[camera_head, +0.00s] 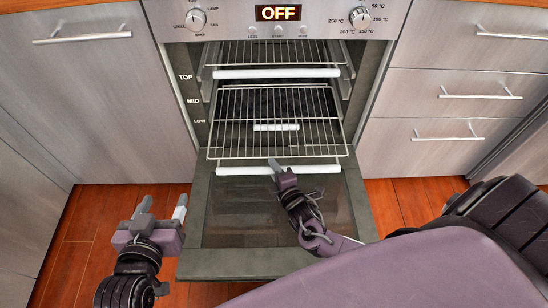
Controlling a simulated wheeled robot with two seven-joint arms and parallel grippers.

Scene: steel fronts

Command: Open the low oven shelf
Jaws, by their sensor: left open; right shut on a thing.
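The oven door (200,247) hangs open, folded down toward me. A wire shelf (235,140) extends out of the oven over the door, with a white bar handle (318,169) along its front. My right gripper (274,168) is shut on this handle near its middle. A short white bar (263,127) shows through the wires; I cannot tell whether it is another shelf's handle or a reflection. The oven wall has TOP, MID and LOW labels, but I cannot tell surely which level the extended shelf is on. My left gripper (161,207) is open and empty, left of the door.
An upper wire shelf (270,52) with a white handle (240,74) sits inside the oven. The control panel (235,22) above has two knobs and reads OFF. Steel cabinets and drawers (430,150) flank the oven. The wooden floor (85,235) is clear at the left.

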